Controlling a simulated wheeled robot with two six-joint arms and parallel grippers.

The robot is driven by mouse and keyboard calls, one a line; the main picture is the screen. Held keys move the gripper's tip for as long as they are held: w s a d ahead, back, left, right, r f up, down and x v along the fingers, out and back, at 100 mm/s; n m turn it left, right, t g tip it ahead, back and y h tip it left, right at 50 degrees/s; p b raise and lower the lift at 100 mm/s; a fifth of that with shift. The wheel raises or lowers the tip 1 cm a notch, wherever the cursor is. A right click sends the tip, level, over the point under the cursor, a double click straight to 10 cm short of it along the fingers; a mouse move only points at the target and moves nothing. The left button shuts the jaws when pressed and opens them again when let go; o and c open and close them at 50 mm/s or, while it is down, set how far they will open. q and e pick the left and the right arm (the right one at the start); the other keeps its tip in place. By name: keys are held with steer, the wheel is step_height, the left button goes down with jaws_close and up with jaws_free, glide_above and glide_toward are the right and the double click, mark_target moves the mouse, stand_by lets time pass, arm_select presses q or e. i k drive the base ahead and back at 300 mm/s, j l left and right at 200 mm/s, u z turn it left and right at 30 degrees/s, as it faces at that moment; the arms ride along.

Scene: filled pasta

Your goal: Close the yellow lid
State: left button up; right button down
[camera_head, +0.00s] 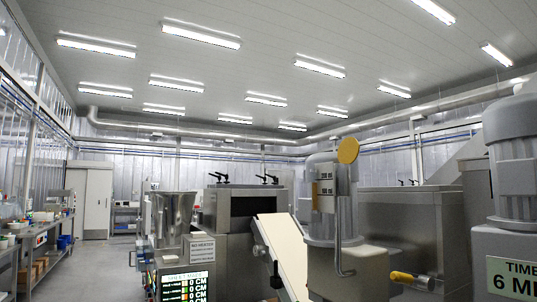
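A round yellow disc (348,150), which looks like the yellow lid, stands raised on edge at the top right of a grey cylindrical machine (322,205) right of centre. Its flat face is turned toward me. The opening that it may cover does not show clearly. Neither of my grippers shows in this view.
A yellow-tipped handle (402,277) sticks out low on the machine's right. A pale sloping board (281,255) and a lit display (182,284) stand to the left. A grey motor unit (515,160) stands at the right. An open aisle (95,262) runs at the left beside shelves.

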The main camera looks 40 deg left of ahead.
mark_target(348, 152)
steer(key=i+l+u, duration=0.15)
steer(key=u, duration=0.3)
steer(key=l+u, duration=0.45)
steer(key=i+l+u, duration=0.1)
steer(key=l+u, duration=0.15)
steer(key=u, duration=0.25)
steer(key=l+u, duration=0.3)
steer(key=u, duration=0.15)
steer(key=k+l+u, duration=0.15)
steer(key=l, duration=0.3)
steer(key=l+u, duration=0.1)
steer(key=l, duration=0.3)
steer(key=k+l+u, duration=0.15)
steer(key=l, duration=0.25)
steer(key=k+l+u, duration=0.1)
steer(key=l, duration=0.3)
steer(key=k+l+u, duration=0.15)
steer(key=l, duration=0.25)
steer(key=k+l+u, duration=0.1)
steer(key=l, duration=0.25)
steer(key=k+l, duration=0.15)
steer(key=l, duration=0.2)
steer(key=k+l+z, duration=0.15)
steer(key=l, duration=0.2)
steer(key=i+j+z, duration=0.2)
steer(key=z, duration=0.2)
steer(key=i+j+z, duration=0.4)
steer(key=k+l, duration=0.1)
